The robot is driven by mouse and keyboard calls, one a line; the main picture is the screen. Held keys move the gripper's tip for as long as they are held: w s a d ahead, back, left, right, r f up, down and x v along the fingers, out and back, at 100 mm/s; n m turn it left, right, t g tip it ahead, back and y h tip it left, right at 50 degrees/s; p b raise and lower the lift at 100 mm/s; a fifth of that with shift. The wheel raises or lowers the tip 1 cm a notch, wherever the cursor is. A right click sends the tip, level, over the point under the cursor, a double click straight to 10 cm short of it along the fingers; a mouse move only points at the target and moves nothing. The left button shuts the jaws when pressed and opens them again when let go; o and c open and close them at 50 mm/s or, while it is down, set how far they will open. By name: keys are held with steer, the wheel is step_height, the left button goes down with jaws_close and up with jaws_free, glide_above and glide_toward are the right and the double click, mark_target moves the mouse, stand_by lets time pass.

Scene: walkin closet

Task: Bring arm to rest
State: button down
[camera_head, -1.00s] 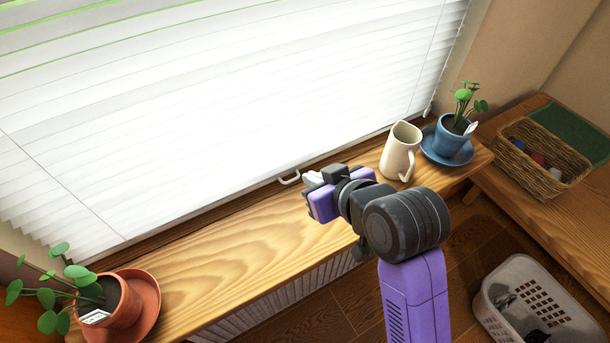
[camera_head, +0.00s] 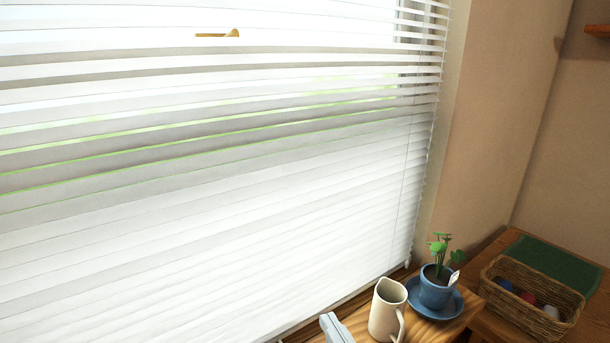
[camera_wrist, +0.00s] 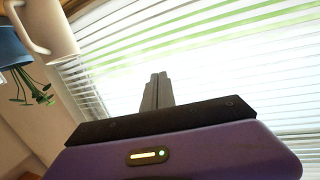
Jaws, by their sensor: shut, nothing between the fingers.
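My gripper (camera_wrist: 159,78) is shut and empty in the wrist view, its two grey fingers together above my purple gripper body. In the head view only the grey tip of my gripper (camera_head: 335,328) shows at the bottom edge, just left of the cream pitcher (camera_head: 387,312). The rest of my arm is out of the head view. In the wrist view the pitcher (camera_wrist: 54,30) is at the upper left, apart from the fingers, and the white blinds fill the background.
A potted plant in a blue pot (camera_head: 437,289) stands on a blue saucer right of the pitcher on the wooden sill. A wicker basket (camera_head: 532,306) with balls and a green mat (camera_head: 553,266) lie on the bench at right. Blinds (camera_head: 220,230) cover the window behind.

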steer(key=s+d+f+m+h, duration=0.1)
steer(key=s+d, duration=0.4)
steer(key=s, duration=0.6)
steer(key=s+d+f+m+h, duration=0.1)
steer(key=s+d+f, duration=0.4)
steer(key=s, duration=0.7)
steer(key=s+d+f+m+h, duration=0.1)
steer(key=s+d+f+h, duration=0.2)
steer(key=s, duration=0.8)
steer(key=shift+s+d+f+g+h, duration=0.3)
steer(key=shift+s+d+f+g, duration=0.1)
steer(key=shift+d, duration=0.85)
steer(key=shift+w, duration=0.1)
